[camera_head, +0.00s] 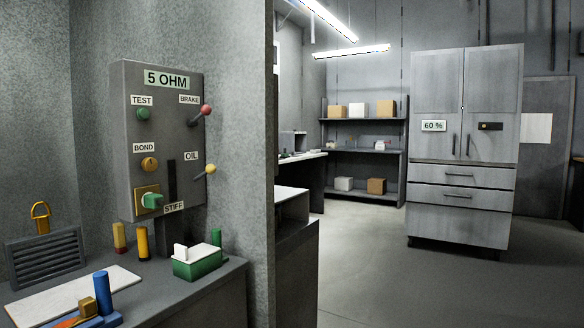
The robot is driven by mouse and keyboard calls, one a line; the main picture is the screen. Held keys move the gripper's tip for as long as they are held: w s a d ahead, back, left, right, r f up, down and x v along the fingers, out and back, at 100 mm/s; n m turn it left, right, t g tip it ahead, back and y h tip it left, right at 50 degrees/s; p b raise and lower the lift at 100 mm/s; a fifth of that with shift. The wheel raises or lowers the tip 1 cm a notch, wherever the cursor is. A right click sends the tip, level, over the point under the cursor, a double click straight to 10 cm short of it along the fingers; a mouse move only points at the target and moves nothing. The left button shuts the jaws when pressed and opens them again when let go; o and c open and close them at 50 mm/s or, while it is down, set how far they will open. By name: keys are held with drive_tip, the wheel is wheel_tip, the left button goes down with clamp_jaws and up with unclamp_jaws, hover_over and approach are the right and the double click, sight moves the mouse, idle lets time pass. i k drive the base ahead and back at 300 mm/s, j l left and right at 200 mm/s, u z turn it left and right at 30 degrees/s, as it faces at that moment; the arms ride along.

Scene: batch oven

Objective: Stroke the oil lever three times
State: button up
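The oil lever shows in the head view as a short dark arm with a yellow ball knob (211,168), on the right side of a grey panel (160,80). It slants up and to the right, beside the "OIL" label (191,156). A similar brake lever with a red knob (206,109) is above it. The panel carries a "5 OHM" sign, a green test button (143,114), an orange bond knob (150,164) and a green part on a yellow plate marked "STIFF". My gripper is not in view.
Below the panel, a grey bench (215,272) holds a green box (197,262), several coloured cylinders, a white board and a blue tool. A wall edge stands right of the panel. Open floor (365,265) lies beyond, with a shelf (362,150) and grey cabinet (463,195) behind.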

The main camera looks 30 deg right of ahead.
sight(210, 169)
drive_tip(key=z, duration=0.4)
drive_tip(key=i+l+z, duration=0.15)
drive_tip(key=i, duration=0.35)
drive_tip(key=i+l+z, duration=0.15)
drive_tip(key=i, duration=0.35)
